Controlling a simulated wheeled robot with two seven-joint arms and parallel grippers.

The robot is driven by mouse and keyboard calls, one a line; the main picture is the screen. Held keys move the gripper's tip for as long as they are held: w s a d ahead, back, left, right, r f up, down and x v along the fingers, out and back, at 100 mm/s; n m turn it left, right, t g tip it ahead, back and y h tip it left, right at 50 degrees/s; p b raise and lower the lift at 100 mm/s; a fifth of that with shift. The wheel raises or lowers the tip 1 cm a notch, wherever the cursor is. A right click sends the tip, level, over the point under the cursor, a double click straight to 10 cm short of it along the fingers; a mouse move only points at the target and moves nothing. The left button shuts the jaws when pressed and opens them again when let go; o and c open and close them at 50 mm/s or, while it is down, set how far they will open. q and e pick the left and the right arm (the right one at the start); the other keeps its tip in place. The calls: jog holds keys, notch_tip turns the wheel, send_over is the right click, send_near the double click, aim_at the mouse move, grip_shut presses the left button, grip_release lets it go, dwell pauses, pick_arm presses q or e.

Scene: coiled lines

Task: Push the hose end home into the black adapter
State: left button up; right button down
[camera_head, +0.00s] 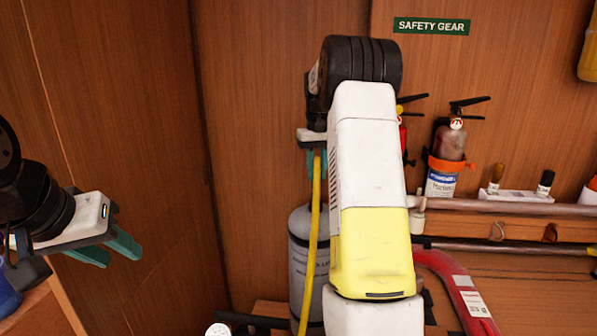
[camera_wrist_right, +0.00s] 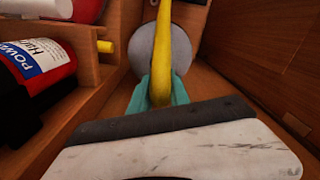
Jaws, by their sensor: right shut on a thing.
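The yellow hose (camera_head: 308,245) hangs down from my right gripper (camera_head: 317,163) in front of a grey cylinder. My right gripper's teal fingers are shut on the hose; in the right wrist view the hose (camera_wrist_right: 163,45) passes between the fingers (camera_wrist_right: 158,88). I cannot make out the hose's free end. I cannot identify the black adapter in either view; my right arm covers much of the middle of the head view. My left gripper (camera_head: 108,250) is at the far left, open and empty, well apart from the hose.
The grey cylinder (camera_head: 298,225) stands by the back wall; its rounded top shows in the right wrist view (camera_wrist_right: 180,60). A fire extinguisher (camera_head: 445,160) hangs right of my arm, near pipes (camera_head: 510,207) and a red hose (camera_head: 455,285). Wooden walls enclose the corner.

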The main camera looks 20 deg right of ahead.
jog(key=shift+f, duration=0.25)
jog(key=shift+f, duration=0.9)
jog(key=c, duration=0.8)
grip_release()
jog(key=shift+c, duration=0.2)
jog(key=shift+r, duration=2.5)
jog(key=shift+r, duration=0.1)
